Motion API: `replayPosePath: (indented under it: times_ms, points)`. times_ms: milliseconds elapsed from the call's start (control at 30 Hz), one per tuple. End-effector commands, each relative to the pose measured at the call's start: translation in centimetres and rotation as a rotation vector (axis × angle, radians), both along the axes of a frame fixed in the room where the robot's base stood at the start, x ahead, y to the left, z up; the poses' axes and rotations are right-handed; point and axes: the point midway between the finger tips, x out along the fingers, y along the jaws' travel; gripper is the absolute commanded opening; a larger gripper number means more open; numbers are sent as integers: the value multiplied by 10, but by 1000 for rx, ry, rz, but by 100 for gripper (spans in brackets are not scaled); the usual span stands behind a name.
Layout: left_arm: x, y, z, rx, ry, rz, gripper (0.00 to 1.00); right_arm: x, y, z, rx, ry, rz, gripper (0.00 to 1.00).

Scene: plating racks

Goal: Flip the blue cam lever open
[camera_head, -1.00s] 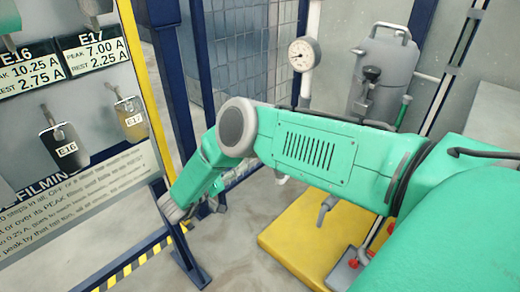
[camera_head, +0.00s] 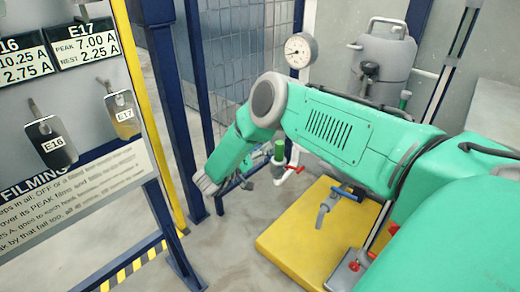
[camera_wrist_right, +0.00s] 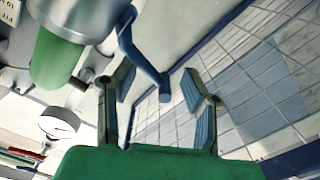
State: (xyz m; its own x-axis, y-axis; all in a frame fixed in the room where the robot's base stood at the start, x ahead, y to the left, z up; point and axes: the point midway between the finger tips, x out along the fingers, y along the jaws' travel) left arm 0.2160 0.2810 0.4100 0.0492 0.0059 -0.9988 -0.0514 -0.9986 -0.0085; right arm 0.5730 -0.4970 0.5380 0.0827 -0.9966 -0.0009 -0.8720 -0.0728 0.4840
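In the right wrist view a blue lever (camera_wrist_right: 142,58) hangs from a grey metal fitting beside a green cylinder (camera_wrist_right: 56,60). Its free end shows between the two fingers of my right gripper (camera_wrist_right: 160,98), which is open. No contact with either finger is clear. In the head view my right arm reaches to the left and down; its gripper is mostly hidden behind the wrist. A green-topped grey coupling (camera_head: 279,153) with a red handle (camera_head: 293,169) shows just right of that wrist. My left gripper is not in view.
A yellow platform (camera_head: 300,243) with a grey tap and blue handle (camera_head: 347,192) stands below my arm. A pressure gauge (camera_head: 299,50) and a grey tank (camera_head: 384,65) are behind. A board with tags (camera_head: 50,140) and blue posts stand at left.

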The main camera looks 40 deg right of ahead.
Motion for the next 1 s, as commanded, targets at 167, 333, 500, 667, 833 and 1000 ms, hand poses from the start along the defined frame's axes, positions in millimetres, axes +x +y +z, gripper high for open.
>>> replayPosePath:
  times_ms: [167,333,500,667,833,1000]
  points:
    - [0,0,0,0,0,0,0,0,0,0,0,0,0,5]
    - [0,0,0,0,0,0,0,0,0,-1,1,1,0,0]
    - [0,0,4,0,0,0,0,-1,1,1,4,-21,0,0]
    - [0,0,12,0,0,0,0,-4,1,4,12,-92,-1,0]
    - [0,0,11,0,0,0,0,-5,1,2,13,-100,-2,0]
    - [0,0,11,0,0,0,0,-5,1,1,14,-98,-2,37]
